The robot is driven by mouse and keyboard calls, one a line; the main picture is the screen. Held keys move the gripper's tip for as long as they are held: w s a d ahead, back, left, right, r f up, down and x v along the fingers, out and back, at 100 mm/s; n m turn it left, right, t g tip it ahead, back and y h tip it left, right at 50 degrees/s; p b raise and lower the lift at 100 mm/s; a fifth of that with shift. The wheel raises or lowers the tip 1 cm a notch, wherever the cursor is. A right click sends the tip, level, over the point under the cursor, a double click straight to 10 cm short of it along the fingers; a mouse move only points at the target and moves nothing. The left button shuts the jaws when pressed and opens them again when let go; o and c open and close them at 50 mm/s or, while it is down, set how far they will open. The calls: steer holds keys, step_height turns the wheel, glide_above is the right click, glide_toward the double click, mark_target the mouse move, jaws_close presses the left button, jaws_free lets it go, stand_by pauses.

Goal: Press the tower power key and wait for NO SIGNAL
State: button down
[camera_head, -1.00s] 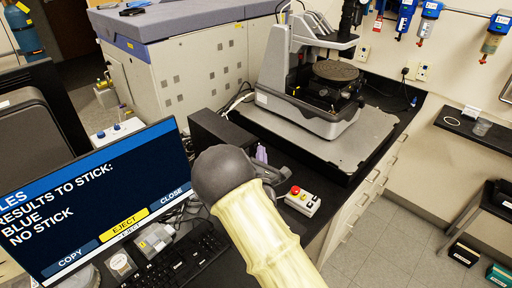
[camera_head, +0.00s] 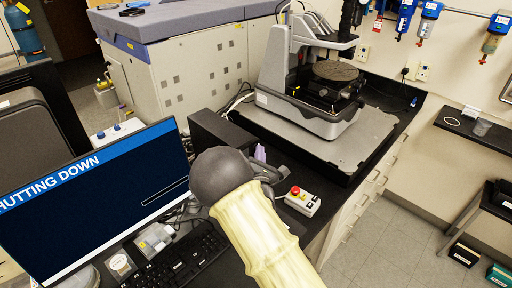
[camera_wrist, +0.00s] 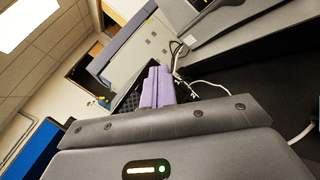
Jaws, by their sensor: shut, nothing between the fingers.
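The monitor (camera_head: 95,215) at the left of the head view shows a blue banner reading "SHUTTING DOWN", cut off at the left, above a progress bar. A black box (camera_head: 212,133), apparently the tower, stands behind my arm near the middle. Its power key cannot be made out. My gripper (camera_head: 260,152) is largely hidden behind my arm, with its lilac fingers showing beside the box's right end. In the wrist view the lilac fingers (camera_wrist: 156,86) are closed together and empty. I cannot tell whether they touch the box.
A red-button control box (camera_head: 302,200) sits right of my arm. A keyboard (camera_head: 180,262) lies in front of the monitor. The profiler (camera_head: 310,90) stands on a grey plate behind. Open floor lies at the right.

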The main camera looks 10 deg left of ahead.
steer(key=shift+s+d, duration=0.1)
stand_by(0.3)
steer(key=shift+s+d, duration=0.4)
steer(key=shift+d, duration=0.1)
steer(key=s+d, duration=0.1)
steer(key=d, duration=0.1)
steer(key=s+d, duration=0.2)
steer(key=shift+b, duration=0.4)
stand_by(0.7)
